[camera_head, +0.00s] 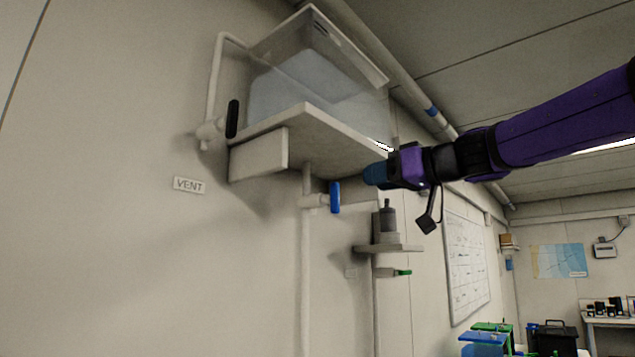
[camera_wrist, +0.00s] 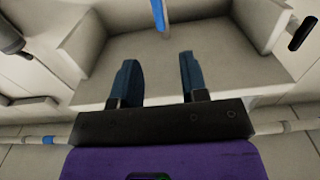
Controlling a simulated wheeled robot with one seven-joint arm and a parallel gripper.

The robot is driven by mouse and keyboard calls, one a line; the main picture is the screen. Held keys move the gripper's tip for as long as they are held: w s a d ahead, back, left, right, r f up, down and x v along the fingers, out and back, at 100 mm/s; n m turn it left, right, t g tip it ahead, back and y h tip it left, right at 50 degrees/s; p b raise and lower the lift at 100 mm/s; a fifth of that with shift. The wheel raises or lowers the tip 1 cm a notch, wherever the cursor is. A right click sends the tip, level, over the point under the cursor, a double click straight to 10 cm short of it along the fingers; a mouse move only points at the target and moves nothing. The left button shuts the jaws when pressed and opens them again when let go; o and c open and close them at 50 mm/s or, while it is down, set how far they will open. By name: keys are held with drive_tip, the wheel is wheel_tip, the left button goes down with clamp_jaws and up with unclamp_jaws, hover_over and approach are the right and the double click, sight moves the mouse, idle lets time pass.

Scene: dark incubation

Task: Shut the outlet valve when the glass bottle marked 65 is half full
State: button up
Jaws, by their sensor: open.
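A blue valve handle (camera_head: 335,197) hangs upright on the white pipe under the tank shelf. It also shows in the wrist view (camera_wrist: 158,15), at the top, beyond the fingertips and in line with the gap between them. My gripper (camera_head: 374,174) is open and empty, to the right of the blue handle and apart from it; in the wrist view its two dark blue fingers (camera_wrist: 157,72) are spread. A clear tank (camera_head: 318,85) holding pale liquid stands on the shelf. No label naming the outlet valve is readable, and I see no bottle marked 65.
A small ledge (camera_head: 388,249) carries a dark grey device, with a green handle (camera_head: 402,273) below. The shelf (camera_head: 258,155) overhangs the blue handle. A whiteboard (camera_head: 467,265) hangs farther right.

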sight(338, 186)
drive_tip(key=x, duration=1)
drive_tip(key=shift+w+a, duration=0.25)
drive_tip(key=shift+a, duration=0.05)
clamp_jaws()
